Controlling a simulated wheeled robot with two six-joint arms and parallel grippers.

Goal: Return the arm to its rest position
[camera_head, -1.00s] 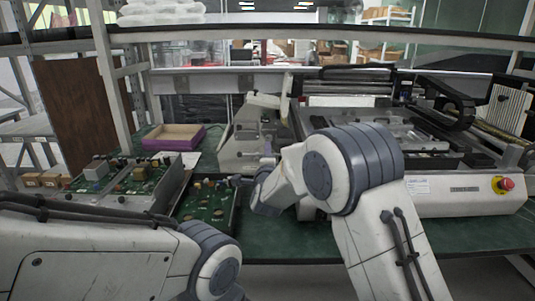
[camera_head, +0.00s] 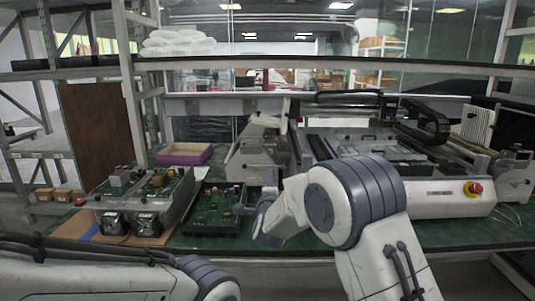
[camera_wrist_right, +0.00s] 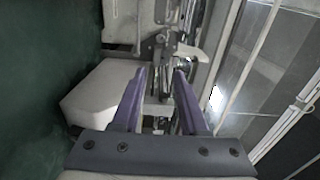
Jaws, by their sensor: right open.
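My right arm (camera_head: 355,205) is bent in front of the bench in the head view, with its wrist end (camera_head: 270,220) just right of the circuit board tray. The right gripper (camera_wrist_right: 160,72) shows in the right wrist view with its two purple fingers apart and nothing between them. My left arm (camera_head: 110,275) lies across the lower left of the head view. The left gripper is not in view.
A green bench (camera_head: 300,243) holds a dark tray with a circuit board (camera_head: 212,212), a metal chassis with fans (camera_head: 140,205), a purple box (camera_head: 184,154), a grey-white device (camera_head: 252,155) and a large machine with a red button (camera_head: 474,188). The front bench strip is mostly clear.

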